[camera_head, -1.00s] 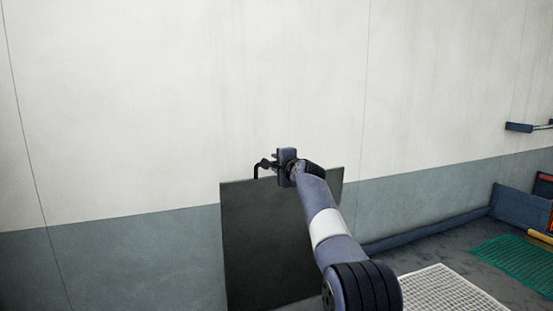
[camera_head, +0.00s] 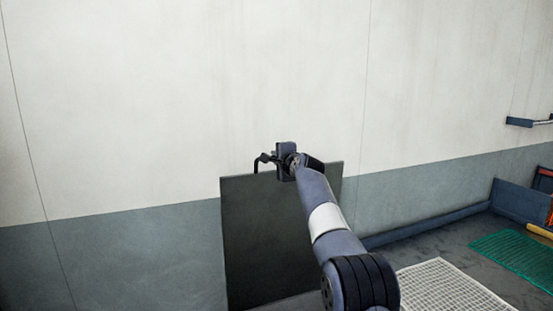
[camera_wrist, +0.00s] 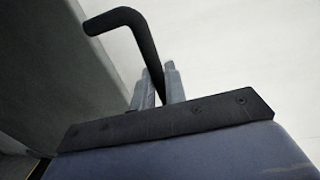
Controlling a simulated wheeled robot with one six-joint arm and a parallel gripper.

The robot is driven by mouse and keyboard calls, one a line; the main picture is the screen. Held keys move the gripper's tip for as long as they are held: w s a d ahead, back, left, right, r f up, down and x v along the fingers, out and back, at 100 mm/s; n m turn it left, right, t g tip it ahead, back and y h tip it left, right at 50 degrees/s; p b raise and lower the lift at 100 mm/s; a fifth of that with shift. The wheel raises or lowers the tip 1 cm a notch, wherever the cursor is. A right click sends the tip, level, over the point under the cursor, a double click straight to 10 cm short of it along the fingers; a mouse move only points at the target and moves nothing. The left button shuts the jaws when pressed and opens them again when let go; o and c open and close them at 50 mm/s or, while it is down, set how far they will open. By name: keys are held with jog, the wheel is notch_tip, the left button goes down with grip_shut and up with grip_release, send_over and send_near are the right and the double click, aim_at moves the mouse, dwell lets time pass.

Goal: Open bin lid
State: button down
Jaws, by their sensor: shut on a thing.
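The bin lid (camera_head: 270,240) is a dark flat panel standing raised, close to upright, in front of the wall in the head view. A thin black bent handle (camera_head: 256,164) sticks up at its top edge. The handle also shows in the wrist view (camera_wrist: 128,24), running down between the fingers. My gripper (camera_head: 270,158) is at the lid's top edge, its fingers shut on the handle; in the wrist view the fingers (camera_wrist: 158,88) stand either side of the bar. The bin's body is out of view below.
A pale wall (camera_head: 180,100) with a grey-blue lower band stands behind the lid. To the right are a white grid (camera_head: 450,288), a green net (camera_head: 515,260) and a blue bin-like container (camera_head: 520,208) on the floor. A small bracket (camera_head: 522,122) juts from the right wall.

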jog(key=s+d+f+t+b, duration=0.2)
jog(key=s+d+b, duration=0.2)
jog(key=s+b, duration=0.6)
jog(key=b, duration=0.9)
jog(key=shift+s+d+f+y, duration=0.15)
jog(key=shift+s+d+y, duration=0.05)
jog(key=shift+y, duration=0.2)
